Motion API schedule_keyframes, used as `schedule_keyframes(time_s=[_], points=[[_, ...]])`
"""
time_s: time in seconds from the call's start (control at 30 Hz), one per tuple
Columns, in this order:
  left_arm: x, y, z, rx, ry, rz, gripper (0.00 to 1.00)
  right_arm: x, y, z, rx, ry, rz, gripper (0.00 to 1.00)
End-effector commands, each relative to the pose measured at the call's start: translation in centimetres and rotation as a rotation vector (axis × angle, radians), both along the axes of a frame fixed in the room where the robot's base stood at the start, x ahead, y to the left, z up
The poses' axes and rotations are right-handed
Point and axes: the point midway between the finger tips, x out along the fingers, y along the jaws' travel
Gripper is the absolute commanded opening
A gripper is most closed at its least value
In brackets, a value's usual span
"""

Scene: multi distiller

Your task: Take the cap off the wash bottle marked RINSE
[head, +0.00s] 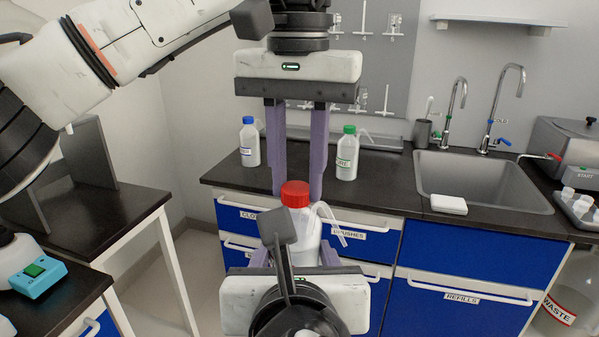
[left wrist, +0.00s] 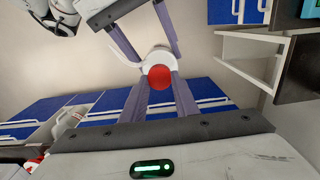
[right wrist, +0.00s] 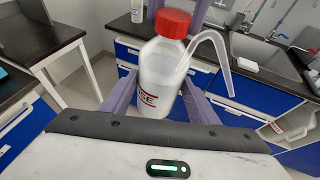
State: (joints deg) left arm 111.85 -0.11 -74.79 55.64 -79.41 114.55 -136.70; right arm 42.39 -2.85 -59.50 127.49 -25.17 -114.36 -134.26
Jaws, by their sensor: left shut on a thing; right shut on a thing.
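The wash bottle (head: 306,228) has a white translucent body, a red cap (head: 295,193) and a bent spout (head: 335,226). It is held upright in the air in front of the counter. In the right wrist view its red-lettered label (right wrist: 148,97) is partly hidden, with "SE" showing. My right gripper (head: 296,256) is shut on the bottle's body from the near side. My left gripper (head: 297,190) points down from above, its fingers shut on the red cap, which also shows in the left wrist view (left wrist: 161,78). The cap sits on the bottle's neck.
A blue-capped bottle (head: 250,145) and a green-capped bottle (head: 347,155) stand on the dark counter (head: 385,172) behind. A sink (head: 480,180) with taps lies to the right. A side table (head: 110,205) stands at the left. Blue drawers (head: 450,255) are below.

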Motion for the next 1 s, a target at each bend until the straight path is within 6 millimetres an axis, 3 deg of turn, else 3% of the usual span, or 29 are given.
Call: schedule_keyframes(time_s=[0.17,0.27,1.0], points=[[-0.28,-0.51,0.03,-0.010,0.003,0.006,0.00,-0.05,0.39,0.16,-0.001,-0.005,0.015,0.42],[-0.27,-0.50,0.05,-0.012,0.000,0.104,0.00,-0.06,0.43,0.17,-0.002,-0.005,0.016,0.42],[-0.27,0.20,0.19,-0.029,-0.042,1.762,0.00,-0.17,0.56,0.20,0.000,-0.005,0.021,0.42]])
